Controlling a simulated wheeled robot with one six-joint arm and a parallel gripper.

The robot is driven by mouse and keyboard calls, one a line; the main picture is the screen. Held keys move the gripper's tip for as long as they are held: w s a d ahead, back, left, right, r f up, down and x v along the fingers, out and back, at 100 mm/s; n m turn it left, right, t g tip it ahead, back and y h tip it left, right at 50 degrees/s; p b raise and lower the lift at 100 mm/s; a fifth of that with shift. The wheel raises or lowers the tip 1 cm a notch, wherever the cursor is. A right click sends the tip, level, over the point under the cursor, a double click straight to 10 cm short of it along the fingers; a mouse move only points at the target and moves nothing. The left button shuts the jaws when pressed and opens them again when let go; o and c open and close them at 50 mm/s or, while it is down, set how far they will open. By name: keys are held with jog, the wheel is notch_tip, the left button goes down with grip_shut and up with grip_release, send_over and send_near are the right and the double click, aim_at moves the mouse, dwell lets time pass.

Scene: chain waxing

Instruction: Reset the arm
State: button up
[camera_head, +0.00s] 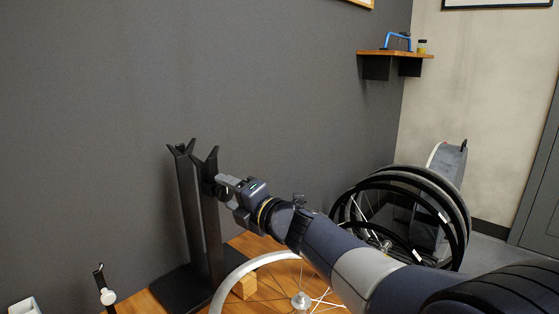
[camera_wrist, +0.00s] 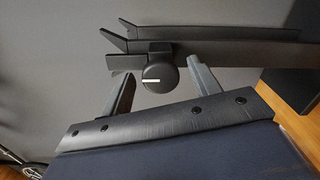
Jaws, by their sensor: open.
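My arm reaches from the lower right of the head view toward a black upright stand (camera_head: 205,225) with forked tops. My gripper (camera_head: 221,187) is at the stand's upper part, close to a dark round knob there. In the wrist view my gripper (camera_wrist: 120,90) shows its two grey fingers spread apart. The black round knob (camera_wrist: 152,74) with a white mark lies between and beyond the fingers. The fingers do not appear closed on it; whether they touch it I cannot tell.
Black wheels (camera_head: 455,215) stand at the right by the wall. A wall shelf (camera_head: 395,53) holds a blue tool (camera_head: 398,38).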

jog(key=m+p, duration=0.5)
jog(key=m, duration=0.1)
jog(key=shift+r, duration=0.15)
jog(key=m+p, duration=0.2)
jog(key=m, duration=0.1)
jog(key=shift+m+p, duration=0.3)
jog(key=shift+p, duration=0.1)
jog(key=shift+f+m+p, duration=0.25)
jog(key=shift+m+p, duration=0.1)
jog(key=shift+m, duration=0.15)
